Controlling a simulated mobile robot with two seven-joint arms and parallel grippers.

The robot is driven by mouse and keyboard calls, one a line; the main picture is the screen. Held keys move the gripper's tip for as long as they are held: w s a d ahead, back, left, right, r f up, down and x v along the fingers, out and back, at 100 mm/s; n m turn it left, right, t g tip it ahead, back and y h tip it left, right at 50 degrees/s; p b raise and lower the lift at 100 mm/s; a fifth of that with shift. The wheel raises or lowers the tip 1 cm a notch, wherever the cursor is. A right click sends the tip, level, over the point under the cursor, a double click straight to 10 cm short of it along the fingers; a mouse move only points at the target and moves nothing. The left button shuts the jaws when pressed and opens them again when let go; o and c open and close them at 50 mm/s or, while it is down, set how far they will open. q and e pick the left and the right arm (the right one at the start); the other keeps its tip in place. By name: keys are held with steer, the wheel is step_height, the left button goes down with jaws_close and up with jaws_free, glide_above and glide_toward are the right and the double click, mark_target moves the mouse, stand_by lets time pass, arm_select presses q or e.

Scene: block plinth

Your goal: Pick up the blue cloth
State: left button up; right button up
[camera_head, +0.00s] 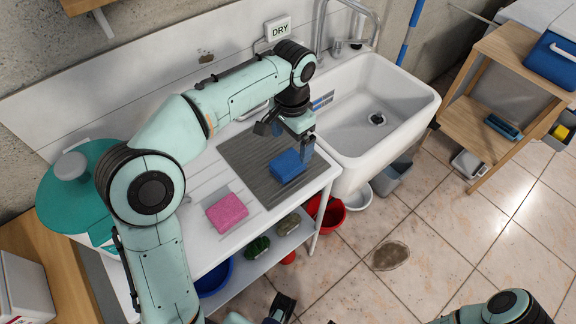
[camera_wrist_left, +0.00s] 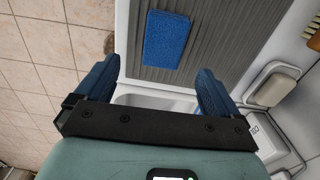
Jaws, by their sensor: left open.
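The blue cloth (camera_head: 287,166) is a small folded-looking block lying on the grey ribbed drainboard mat (camera_head: 246,150), left of the sink. My left gripper (camera_head: 293,142) is open and empty, just above and behind the cloth. In the left wrist view the blue cloth (camera_wrist_left: 166,39) lies beyond the two spread blue fingers of the left gripper (camera_wrist_left: 158,82), roughly centred between them and apart from both. At the bottom edge of the head view a dark gripper part (camera_head: 281,308), seemingly my right one, shows only partly.
A pink cloth (camera_head: 227,213) lies on the white counter to the left. The white sink (camera_head: 409,103) with its tap (camera_head: 322,30) is on the right. A teal pot (camera_head: 70,196) stands at the left. Red bowls (camera_head: 329,214) sit below the counter. A wooden shelf (camera_head: 477,128) stands far right.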

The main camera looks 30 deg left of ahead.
mark_target(288, 161)
arm_select(q)
step_height(288, 161, down, 4)
steer(key=shift+b, duration=0.3)
steer(key=shift+s+a+f+b, duration=0.1)
steer(key=shift+f+b, duration=0.1)
steer(key=shift+f, duration=0.7)
steer(key=shift+a+f+b, duration=0.15)
steer(key=shift+f, duration=0.75)
steer(key=shift+s+a+f+b, duration=0.1)
steer(key=shift+f+b, duration=0.1)
steer(key=shift+f, duration=0.7)
steer(key=c, duration=1)
steer(key=shift+c, duration=0.2)
steer(key=shift+r, duration=0.1)
step_height(288, 161, up, 20)
steer(key=p, duration=0.5)
